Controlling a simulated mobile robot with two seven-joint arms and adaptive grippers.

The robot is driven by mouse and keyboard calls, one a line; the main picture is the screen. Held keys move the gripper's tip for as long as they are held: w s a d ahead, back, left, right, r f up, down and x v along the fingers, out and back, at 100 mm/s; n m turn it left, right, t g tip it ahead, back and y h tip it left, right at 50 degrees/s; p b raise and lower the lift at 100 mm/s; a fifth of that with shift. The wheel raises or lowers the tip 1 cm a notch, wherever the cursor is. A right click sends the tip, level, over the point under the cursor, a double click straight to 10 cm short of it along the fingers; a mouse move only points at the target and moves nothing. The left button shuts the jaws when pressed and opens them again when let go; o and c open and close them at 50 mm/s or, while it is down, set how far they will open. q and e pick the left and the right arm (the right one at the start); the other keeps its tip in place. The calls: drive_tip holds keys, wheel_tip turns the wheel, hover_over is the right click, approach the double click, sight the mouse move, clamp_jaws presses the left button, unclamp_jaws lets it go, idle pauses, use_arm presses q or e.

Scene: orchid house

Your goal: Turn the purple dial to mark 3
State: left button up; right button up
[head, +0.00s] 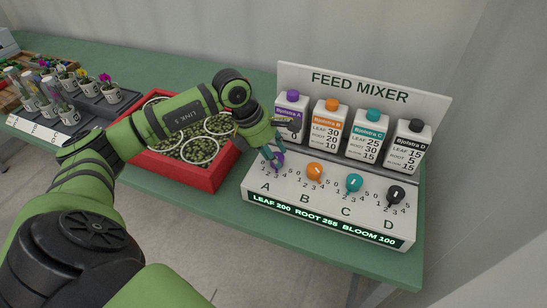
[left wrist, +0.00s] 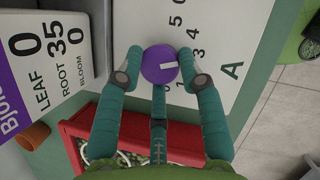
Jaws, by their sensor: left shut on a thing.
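The purple dial (left wrist: 158,58) sits on the feed mixer panel above the letter A. Its short white line points toward the side of the A, roughly at the 3; the exact setting is hard to tell. My left gripper (head: 275,160) reaches down to this dial (head: 278,158) and mostly covers it in the head view. In the left wrist view its teal fingers (left wrist: 161,80) are closed around the dial, one on each side. The numbers 3, 4 and 5 show beside the dial. My right gripper is not in view.
The feed mixer (head: 330,218) also has an orange dial (head: 315,172), a teal dial (head: 354,183) and a black dial (head: 396,194). Labelled cartons stand behind them. A red tray (head: 200,182) of round pots is left of the mixer. Its display reads LEAF 200, ROOT 255, BLOOM 100.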

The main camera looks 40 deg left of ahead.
use_arm(q)
drive_tip(key=shift+a+m, duration=0.1)
drive_tip(key=shift+m, duration=0.4)
drive_tip(key=o, duration=1.2)
drive_tip(key=shift+c, duration=0.2)
drive_tip(key=v, duration=1.2)
drive_tip(key=shift+w, duration=0.2)
drive_tip(key=shift+a, duration=0.1)
